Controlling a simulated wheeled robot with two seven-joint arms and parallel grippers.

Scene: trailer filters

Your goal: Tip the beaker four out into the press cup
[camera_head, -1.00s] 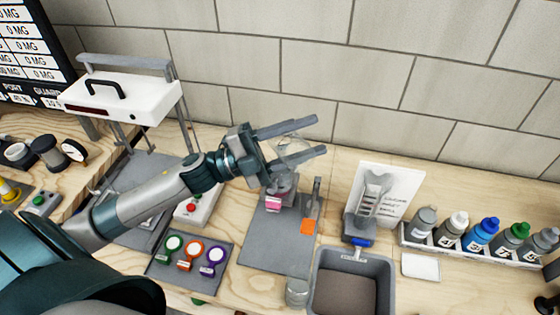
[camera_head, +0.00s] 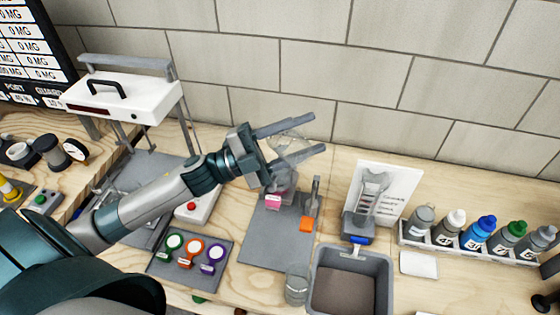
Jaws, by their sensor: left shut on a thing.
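My left gripper (camera_head: 317,133) is shut on a clear glass beaker (camera_head: 290,148), held in the air above the back of a grey mat (camera_head: 268,248). The beaker looks tilted, but its contents are too faint to tell. Just below it stands a small clear vessel with a pink label (camera_head: 273,202), partly overlapped by the gripper and beaker. A small clear cup (camera_head: 297,284) stands at the mat's front right corner. I cannot tell which vessel is the press cup. My right gripper is not in view.
An upright holder with an orange tag (camera_head: 306,224) stands on the mat's right side. A grey bin (camera_head: 349,256) is at front right, a bottle rack (camera_head: 470,246) farther right. A tray of coloured tags (camera_head: 190,255) and a white-topped press frame (camera_head: 125,97) are left.

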